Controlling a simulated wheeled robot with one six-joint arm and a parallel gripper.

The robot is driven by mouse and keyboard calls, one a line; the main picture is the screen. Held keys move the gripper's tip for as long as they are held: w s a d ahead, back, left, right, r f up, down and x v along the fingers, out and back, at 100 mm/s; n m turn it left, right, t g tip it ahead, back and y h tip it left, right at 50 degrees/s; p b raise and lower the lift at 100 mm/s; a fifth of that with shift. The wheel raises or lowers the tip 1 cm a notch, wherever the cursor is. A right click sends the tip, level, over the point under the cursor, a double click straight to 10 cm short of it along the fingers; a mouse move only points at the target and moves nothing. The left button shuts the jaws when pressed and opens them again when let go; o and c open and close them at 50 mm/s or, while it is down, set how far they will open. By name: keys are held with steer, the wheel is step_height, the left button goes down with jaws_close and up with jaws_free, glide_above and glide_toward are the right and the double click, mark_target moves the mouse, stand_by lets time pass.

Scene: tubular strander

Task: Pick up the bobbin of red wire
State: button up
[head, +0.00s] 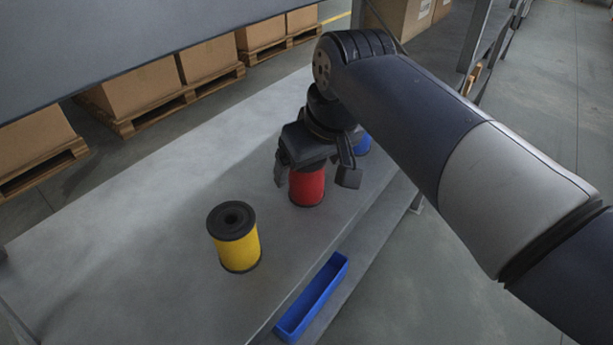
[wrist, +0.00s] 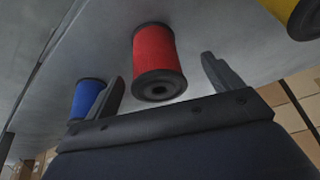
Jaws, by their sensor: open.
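The bobbin of red wire (head: 307,187) stands upright on the grey bench, with its top hidden behind my gripper in the head view. In the wrist view the red bobbin (wrist: 155,55) shows whole, with its dark end flange towards the camera. My gripper (head: 318,178) is open above and around the red bobbin, one finger to each side in the head view. In the wrist view the fingers (wrist: 165,80) are spread, and the bobbin lies between their lines with gaps on both sides. I cannot tell whether either finger touches it.
A yellow bobbin (head: 236,240) stands at the left on the bench (head: 150,240). A blue bobbin (head: 363,143) is partly hidden behind my gripper; it also shows in the wrist view (wrist: 86,98). A blue tray (head: 312,300) lies along the bench's near edge. Boxes on pallets (head: 140,95) stand behind.

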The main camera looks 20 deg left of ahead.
steer(key=shift+w+a+f, duration=0.15)
steer(key=shift+w+a, duration=0.05)
steer(key=shift+w, duration=0.1)
steer(key=b+x, duration=0.2)
steer(key=x, duration=0.1)
steer(key=b+x, duration=0.1)
steer(key=x, duration=0.1)
steer(key=shift+w+a, duration=0.15)
steer(key=shift+w, duration=0.2)
steer(key=shift+r, duration=0.2)
steer(key=c, duration=1.2)
steer(key=shift+c, duration=0.5)
steer(key=shift+r, duration=0.15)
